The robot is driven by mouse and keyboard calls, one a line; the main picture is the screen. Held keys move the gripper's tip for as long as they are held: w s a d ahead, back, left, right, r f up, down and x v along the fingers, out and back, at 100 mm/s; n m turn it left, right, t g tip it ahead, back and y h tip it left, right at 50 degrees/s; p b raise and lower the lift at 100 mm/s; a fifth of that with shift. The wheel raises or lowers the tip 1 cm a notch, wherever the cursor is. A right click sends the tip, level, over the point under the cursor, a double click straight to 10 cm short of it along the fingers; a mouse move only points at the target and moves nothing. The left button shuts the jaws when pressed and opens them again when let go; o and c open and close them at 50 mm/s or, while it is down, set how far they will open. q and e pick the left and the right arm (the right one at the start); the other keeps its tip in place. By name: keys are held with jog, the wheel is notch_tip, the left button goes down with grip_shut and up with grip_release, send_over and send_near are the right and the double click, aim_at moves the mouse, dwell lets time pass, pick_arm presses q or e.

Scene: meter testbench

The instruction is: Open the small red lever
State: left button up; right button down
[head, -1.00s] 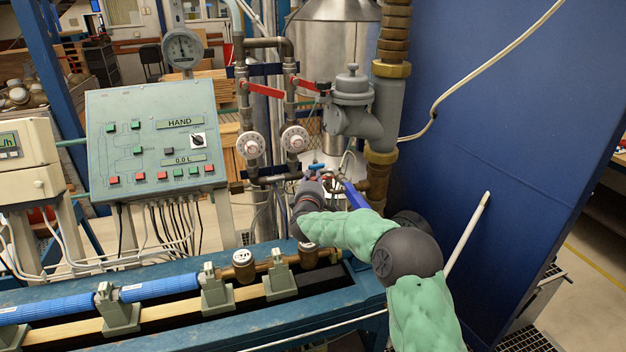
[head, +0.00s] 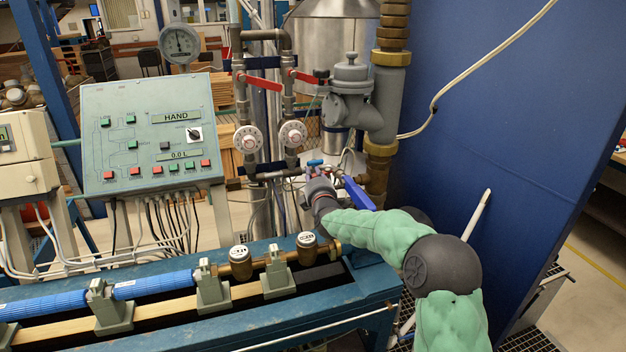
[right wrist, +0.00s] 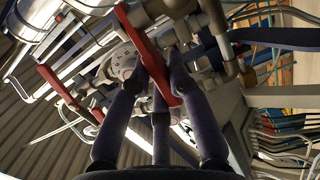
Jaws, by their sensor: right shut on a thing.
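My right gripper (head: 314,185) is at the low pipework beside a blue lever (head: 358,193), below the two white dials. Its dark fingers also show in the right wrist view (right wrist: 158,78), closed in around a red lever (right wrist: 148,55) that runs lengthwise between them. I take this as the small red lever; in the head view the gripper mostly hides it. A second red bar (right wrist: 64,92) lies to the left in the wrist view, apart from the fingers. My left gripper is not in view.
Two larger red levers (head: 253,83) (head: 305,77) sit on the pipes above the dials. A small blue handle (head: 315,163) is close to my gripper. A grey valve body (head: 350,95) and blue wall (head: 500,140) stand right; the bench (head: 330,305) lies in front.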

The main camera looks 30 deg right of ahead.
jog(key=c, duration=1.1)
grip_release()
jog(key=shift+c, duration=0.2)
jog(key=shift+s, duration=0.1)
jog(key=v, duration=1.1)
jog(key=shift+s+a, duration=0.2)
jog(key=shift+s, duration=0.15)
